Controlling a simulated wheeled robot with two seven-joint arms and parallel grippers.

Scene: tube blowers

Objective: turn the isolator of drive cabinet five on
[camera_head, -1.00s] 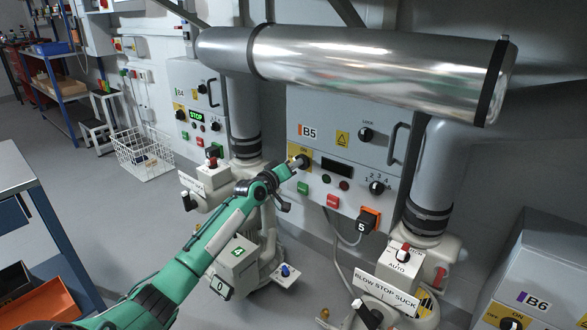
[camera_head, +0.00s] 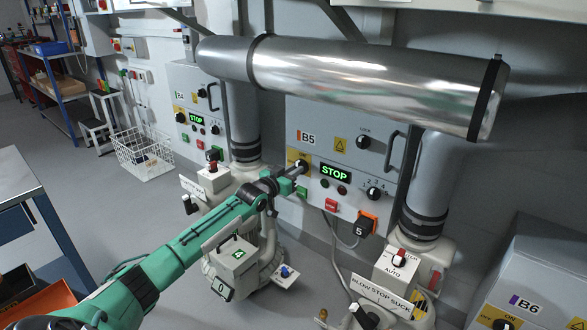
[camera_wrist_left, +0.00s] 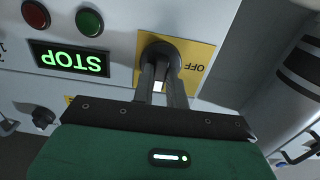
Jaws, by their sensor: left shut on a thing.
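Drive cabinet five is the grey box marked B5 (camera_head: 310,138) on the wall, under the big silver pipe. Its display (camera_head: 336,173) is lit and reads STOP in green; it also shows upside down in the left wrist view (camera_wrist_left: 68,60). My right gripper is not in view.
Green (camera_head: 302,191) and red (camera_head: 331,204) push buttons sit just below the isolator. A tube blower (camera_head: 237,262) stands below my left arm, another (camera_head: 400,270) at the right. Cabinet B4 (camera_head: 183,90) is further left, cabinet B6 (camera_head: 545,270) at lower right.

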